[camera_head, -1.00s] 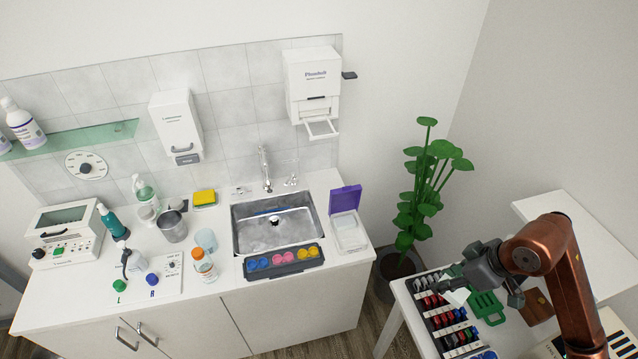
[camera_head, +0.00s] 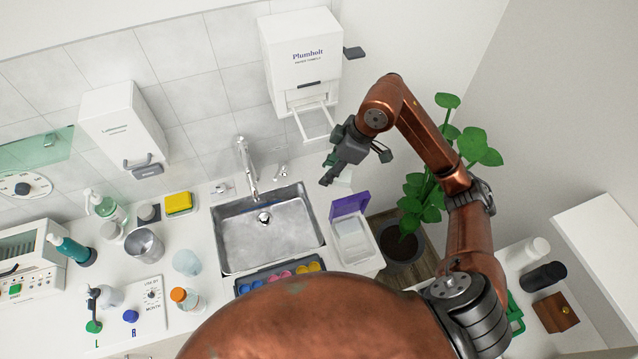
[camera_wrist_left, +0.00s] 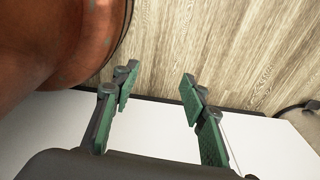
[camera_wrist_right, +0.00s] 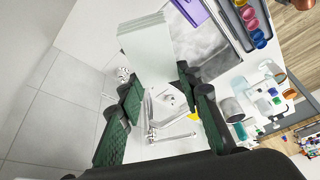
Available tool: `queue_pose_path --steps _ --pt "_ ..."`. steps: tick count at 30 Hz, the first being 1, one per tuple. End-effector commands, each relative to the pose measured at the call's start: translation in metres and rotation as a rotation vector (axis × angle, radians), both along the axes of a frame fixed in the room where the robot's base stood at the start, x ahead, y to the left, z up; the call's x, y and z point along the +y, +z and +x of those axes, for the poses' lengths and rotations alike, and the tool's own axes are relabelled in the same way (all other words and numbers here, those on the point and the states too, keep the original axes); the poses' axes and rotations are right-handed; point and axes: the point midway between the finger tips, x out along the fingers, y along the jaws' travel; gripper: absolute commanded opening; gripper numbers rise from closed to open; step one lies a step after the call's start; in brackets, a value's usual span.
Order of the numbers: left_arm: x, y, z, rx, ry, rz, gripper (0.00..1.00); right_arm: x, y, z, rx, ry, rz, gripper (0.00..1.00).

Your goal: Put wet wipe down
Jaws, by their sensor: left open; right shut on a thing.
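My right gripper (camera_head: 338,170) is shut on a pale folded wipe (camera_wrist_right: 148,45), held in the air between its fingertips in the right wrist view. In the head view the wipe shows as a pale piece (camera_head: 345,177) partly behind the fingers. The gripper is below the towel dispenser, to the right of the sink. A white wipe box (camera_head: 352,243) with its purple lid (camera_head: 350,205) open stands on the counter, lower than the wipe in the picture. My left gripper (camera_wrist_left: 157,105) is open and empty in the left wrist view; it is out of the head view.
A steel sink (camera_head: 265,232) with a tap (camera_head: 247,170) is left of the box. A tray of coloured pieces (camera_head: 280,277) lies in front of it. The Plumbolt towel dispenser (camera_head: 303,60) hangs above. A plant (camera_head: 425,190) stands to the right. My arm covers the front counter.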

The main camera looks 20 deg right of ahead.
Motion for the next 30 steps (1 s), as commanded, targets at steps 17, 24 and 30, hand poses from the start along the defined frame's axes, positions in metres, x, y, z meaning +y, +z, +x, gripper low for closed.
queue_pose_path --steps 17,24,30 --pt "0.0 0.045 -0.03 0.034 0.008 0.001 0.4 -0.044 -0.086 0.018 0.004 0.395 0.004 0.21" --pt "-0.001 0.05 -0.007 0.003 0.003 -0.002 0.4 -0.022 -0.126 0.016 -0.003 0.502 0.004 0.21" --pt "-0.002 0.051 -0.008 0.006 0.003 -0.002 0.4 -0.017 -0.15 0.015 -0.002 0.509 0.005 0.21"
